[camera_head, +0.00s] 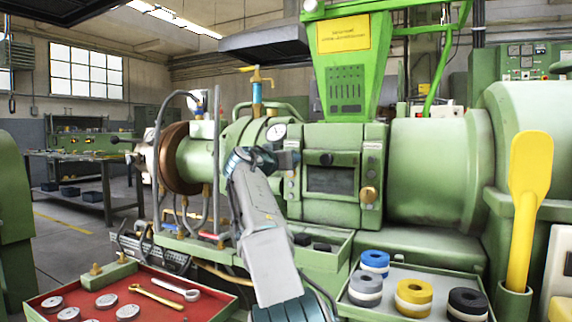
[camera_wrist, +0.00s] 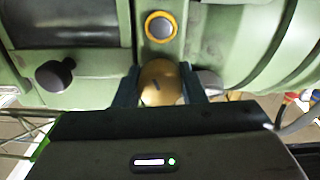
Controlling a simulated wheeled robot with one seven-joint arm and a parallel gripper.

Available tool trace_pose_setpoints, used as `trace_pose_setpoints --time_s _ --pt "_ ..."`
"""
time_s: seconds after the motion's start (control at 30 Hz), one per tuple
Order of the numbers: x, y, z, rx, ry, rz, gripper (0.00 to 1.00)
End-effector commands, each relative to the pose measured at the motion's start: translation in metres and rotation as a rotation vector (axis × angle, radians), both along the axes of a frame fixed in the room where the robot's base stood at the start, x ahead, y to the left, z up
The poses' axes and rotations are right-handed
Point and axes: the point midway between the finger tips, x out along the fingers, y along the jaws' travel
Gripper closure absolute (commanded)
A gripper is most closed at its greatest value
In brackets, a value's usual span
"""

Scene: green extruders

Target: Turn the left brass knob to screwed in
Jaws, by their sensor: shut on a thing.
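The left brass knob (camera_wrist: 160,80) is round and gold-coloured, with a dark mark on its face. It sits on the green machine front in the wrist view. My gripper (camera_wrist: 161,91) has one finger on each side of it and is shut on it. In the head view my gripper (camera_head: 291,160) is at the machine front, left of the dark window, and hides this knob. Another brass knob (camera_head: 368,194) shows on the panel to the right of the window. Whether the held knob is screwed in cannot be told.
A yellow-ringed button (camera_wrist: 161,27) is just above the held knob, and a black knob (camera_wrist: 55,75) is to its left. Below stand a tray of coloured rolls (camera_head: 400,268) and a red tray (camera_head: 75,282) with tools. A yellow paddle (camera_head: 528,190) stands at right.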

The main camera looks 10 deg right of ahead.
Motion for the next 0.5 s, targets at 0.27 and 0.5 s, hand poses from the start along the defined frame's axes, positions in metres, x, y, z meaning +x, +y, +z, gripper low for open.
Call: trace_pose_setpoints --time_s 0.27,0.5 --pt "0.0009 0.0007 -0.0019 0.172 -0.125 0.001 0.86" --pt "0.0008 0.0005 -0.0012 0.267 -0.192 0.0 0.86"
